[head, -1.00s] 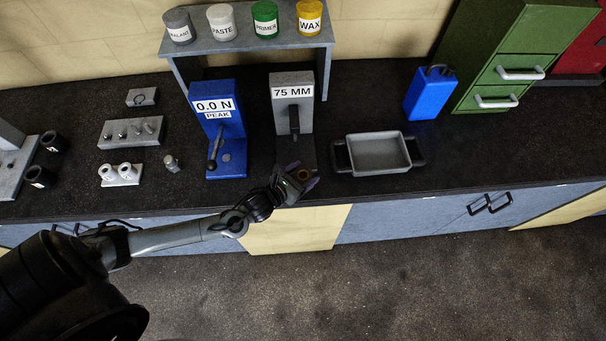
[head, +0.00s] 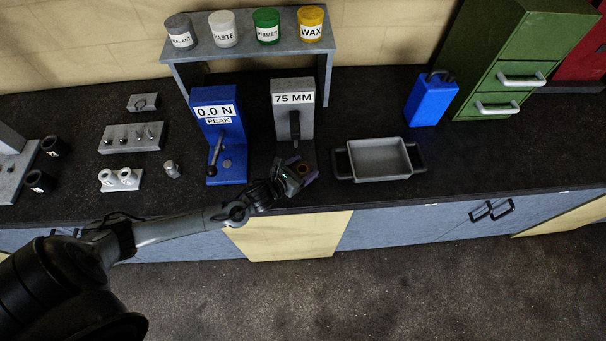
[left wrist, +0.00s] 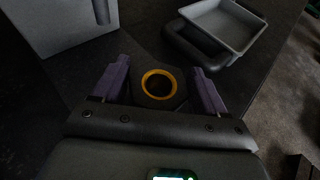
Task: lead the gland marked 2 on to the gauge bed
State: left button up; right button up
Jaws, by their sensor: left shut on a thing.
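A dark gland (head: 304,168) with an orange ring around its bore is between the fingers of my left gripper (head: 297,173). In the left wrist view the gland (left wrist: 159,101) sits between two purple fingers, bore facing the camera. Its number cannot be read. My left gripper (left wrist: 157,90) is shut on it. The grey gauge (head: 293,113) reads 75 MM and has a dark plunger on its front. Its bed (head: 284,150) lies at its foot, partly hidden by my gripper and the gland. I cannot tell whether the gland touches the bed. My right gripper is not in view.
The blue force press (head: 217,125), reading 0.0 N, stands just left of the gauge. A grey tray (head: 380,174) with dark handles lies to the right. Two black glands (head: 38,182) (head: 54,147) are at far left. A shelf (head: 250,57) with several pots stands behind.

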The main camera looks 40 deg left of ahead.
pick_arm(q)
jog(key=shift+w+a+b, duration=0.55)
jog(key=shift+w+a, duration=0.6)
jog(key=shift+w, duration=0.1)
jog(key=shift+w+a+f+b, duration=0.15)
jog(key=shift+w+a+b, duration=0.15)
jog(key=shift+w+a, duration=0.2)
jog(key=shift+w+a+f+b, duration=0.15)
jog(key=shift+w+a+b, duration=0.15)
jog(key=shift+w+a, duration=0.2)
jog(key=shift+a, duration=0.1)
jog(key=shift+f, duration=0.1)
jog(key=o, duration=1.5)
jog(key=shift+o, duration=0.2)
jog(key=shift+f, duration=0.2)
jog(key=v, duration=1.1)
jog(key=shift+w+r, duration=0.1)
jog(key=shift+r, duration=0.05)
